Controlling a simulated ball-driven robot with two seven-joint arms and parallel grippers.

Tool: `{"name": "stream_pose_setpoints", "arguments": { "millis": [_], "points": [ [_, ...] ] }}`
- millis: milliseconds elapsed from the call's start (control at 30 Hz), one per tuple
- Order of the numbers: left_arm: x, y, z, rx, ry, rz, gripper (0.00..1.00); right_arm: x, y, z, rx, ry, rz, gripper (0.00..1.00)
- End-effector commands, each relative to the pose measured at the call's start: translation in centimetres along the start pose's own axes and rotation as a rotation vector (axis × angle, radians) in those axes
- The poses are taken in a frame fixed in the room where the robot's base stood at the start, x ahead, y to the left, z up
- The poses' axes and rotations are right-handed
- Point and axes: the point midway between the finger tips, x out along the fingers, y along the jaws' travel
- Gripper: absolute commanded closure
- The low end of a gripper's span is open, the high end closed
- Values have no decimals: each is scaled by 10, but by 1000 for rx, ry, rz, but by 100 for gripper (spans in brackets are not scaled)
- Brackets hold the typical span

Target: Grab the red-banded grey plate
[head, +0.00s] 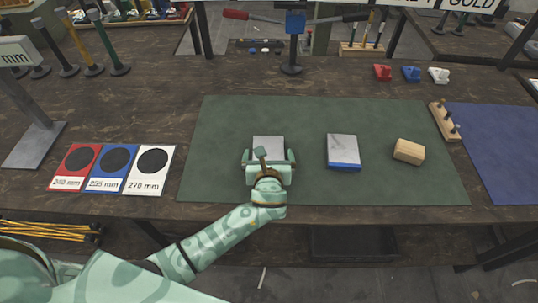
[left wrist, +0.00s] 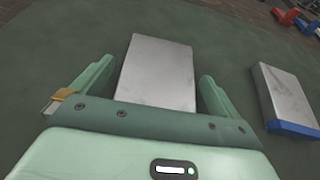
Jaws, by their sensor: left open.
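A grey plate (head: 268,142) lies on the green mat (head: 230,120). Its near edge is hidden by my gripper, so no red band shows on it. My left gripper (head: 268,157) is open, its fingers on either side of this plate. In the left wrist view the plate (left wrist: 158,75) lies between the spread fingers (left wrist: 157,77), with a gap on each side. A second grey plate (head: 343,149) with a blue band lies to the right; it also shows in the left wrist view (left wrist: 288,97). My right gripper is in neither view.
A blue-headed press (head: 292,45) stands behind. The mat's left part is clear.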

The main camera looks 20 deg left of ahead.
Motion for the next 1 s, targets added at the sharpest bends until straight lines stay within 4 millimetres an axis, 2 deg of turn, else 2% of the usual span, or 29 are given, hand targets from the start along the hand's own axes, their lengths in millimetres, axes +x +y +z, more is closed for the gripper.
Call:
{"name": "stream_pose_setpoints", "arguments": {
  "millis": [100,300,367,533,800,1000],
  "points": [
    [10,0,-1,0,1,0,0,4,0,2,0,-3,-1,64],
    [10,0,1,-1,0,0,0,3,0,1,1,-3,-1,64],
    [10,0,1,-1,0,0,14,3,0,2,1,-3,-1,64],
    [9,0,0,-1,0,0,61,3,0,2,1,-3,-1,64],
    [9,0,3,-1,-3,-1,62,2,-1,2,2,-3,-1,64],
    [9,6,12,-1,-4,1,62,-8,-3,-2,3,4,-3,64]
  ]
}}
